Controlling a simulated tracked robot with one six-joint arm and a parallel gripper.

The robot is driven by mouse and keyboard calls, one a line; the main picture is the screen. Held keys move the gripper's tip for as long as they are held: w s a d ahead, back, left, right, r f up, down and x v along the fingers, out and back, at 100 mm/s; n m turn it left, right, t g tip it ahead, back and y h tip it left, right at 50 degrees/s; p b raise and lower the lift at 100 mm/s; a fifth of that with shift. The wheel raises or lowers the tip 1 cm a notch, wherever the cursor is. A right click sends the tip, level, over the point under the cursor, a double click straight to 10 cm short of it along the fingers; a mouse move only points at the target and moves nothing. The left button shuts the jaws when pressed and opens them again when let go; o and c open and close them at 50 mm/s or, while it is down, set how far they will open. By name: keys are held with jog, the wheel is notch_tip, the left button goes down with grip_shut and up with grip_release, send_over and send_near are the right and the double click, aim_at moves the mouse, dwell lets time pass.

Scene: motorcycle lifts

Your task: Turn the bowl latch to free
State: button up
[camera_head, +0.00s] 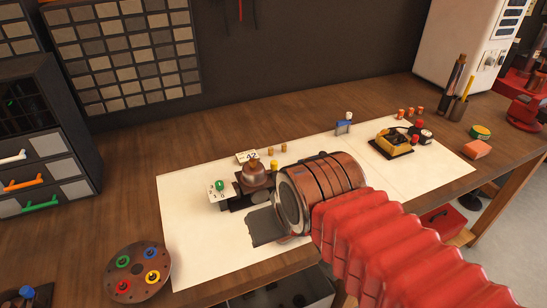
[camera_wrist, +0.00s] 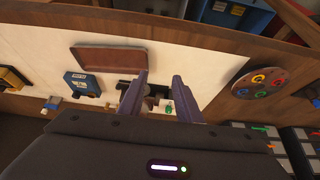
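A dark fixture with a copper dome (camera_head: 254,174) stands on the white sheet, left of my copper wrist housing in the head view. A green knob (camera_head: 219,185) sits on a small white plate at its left side. In the wrist view, part of the dark fixture (camera_wrist: 130,87) shows between and behind my fingers, and the green knob (camera_wrist: 168,107) shows near the right finger. I cannot make out which part is the bowl latch. My gripper (camera_wrist: 160,76) is open, its two fingers apart with nothing held. The head view does not show the fingertips clearly.
A brown tray (camera_wrist: 108,60) and a blue labelled box (camera_wrist: 82,86) lie on the sheet. A round palette with coloured rings (camera_head: 138,271) is front left. A yellow-topped device (camera_head: 393,142) is at right. Small pegs (camera_head: 273,165) stand behind the fixture. Bare sheet (camera_head: 187,233) lies left.

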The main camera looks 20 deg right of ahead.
jog(key=shift+o, duration=0.5)
notch_tip(320, 180, up, 9)
jog(key=m+g, duration=0.6)
jog(key=m, duration=0.9)
send_over(274, 162)
jog(key=shift+w, duration=0.1)
notch_tip(274, 162, down, 14)
jog(key=shift+r, duration=0.1)
jog(key=shift+c, duration=0.4)
grip_shut()
